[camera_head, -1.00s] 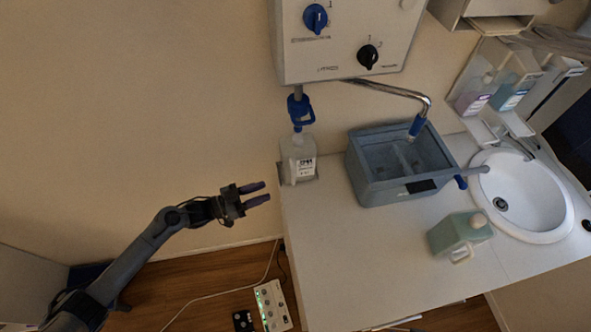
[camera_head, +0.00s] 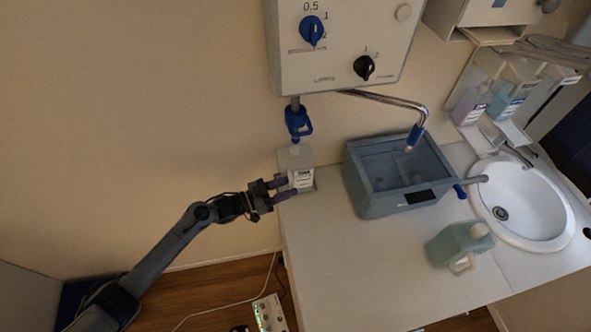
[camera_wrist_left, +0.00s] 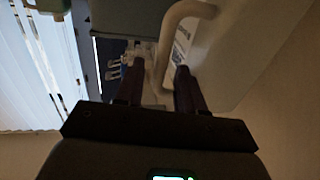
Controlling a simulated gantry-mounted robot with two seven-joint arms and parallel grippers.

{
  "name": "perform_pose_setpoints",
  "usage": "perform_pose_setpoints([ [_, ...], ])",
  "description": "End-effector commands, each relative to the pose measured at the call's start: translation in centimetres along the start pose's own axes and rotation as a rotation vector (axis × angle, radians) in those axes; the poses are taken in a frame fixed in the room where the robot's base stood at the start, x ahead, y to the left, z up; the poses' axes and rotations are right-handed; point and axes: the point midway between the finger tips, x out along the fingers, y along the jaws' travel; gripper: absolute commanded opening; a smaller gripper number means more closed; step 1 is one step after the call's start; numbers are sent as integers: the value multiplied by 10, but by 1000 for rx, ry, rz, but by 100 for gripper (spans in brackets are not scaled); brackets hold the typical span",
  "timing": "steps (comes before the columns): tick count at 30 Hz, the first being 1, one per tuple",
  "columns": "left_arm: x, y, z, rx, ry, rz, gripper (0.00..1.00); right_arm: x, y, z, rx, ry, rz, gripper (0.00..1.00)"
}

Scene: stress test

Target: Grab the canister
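A whitish translucent canister (camera_head: 296,158) with a white label stands at the left end of the counter, below a blue valve. In the left wrist view, the canister's curved handle (camera_wrist_left: 165,45) shows at and between the open fingertips (camera_wrist_left: 157,70). Whether they touch it cannot be told. My right gripper is not in view.
A wall box with knobs (camera_head: 340,45) and the blue valve (camera_head: 298,122) hang above the whitish canister. A grey-blue basin (camera_head: 372,203) stands to its right under a metal spout (camera_head: 397,101). A round white sink (camera_head: 548,208) is farther right.

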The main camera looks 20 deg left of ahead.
Motion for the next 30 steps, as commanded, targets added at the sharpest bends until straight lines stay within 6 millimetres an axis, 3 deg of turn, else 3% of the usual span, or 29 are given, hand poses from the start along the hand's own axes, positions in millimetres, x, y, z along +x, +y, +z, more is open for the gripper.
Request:
perform_pose_setpoints([
  [6,19,0,0,0,0,0,38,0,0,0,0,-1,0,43],
  [14,20,0,0,1,0,0,38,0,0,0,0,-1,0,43],
  [21,19,0,0,0,0,0,1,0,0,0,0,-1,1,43],
  [30,20,0,0,1,1,0,0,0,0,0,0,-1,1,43],
])
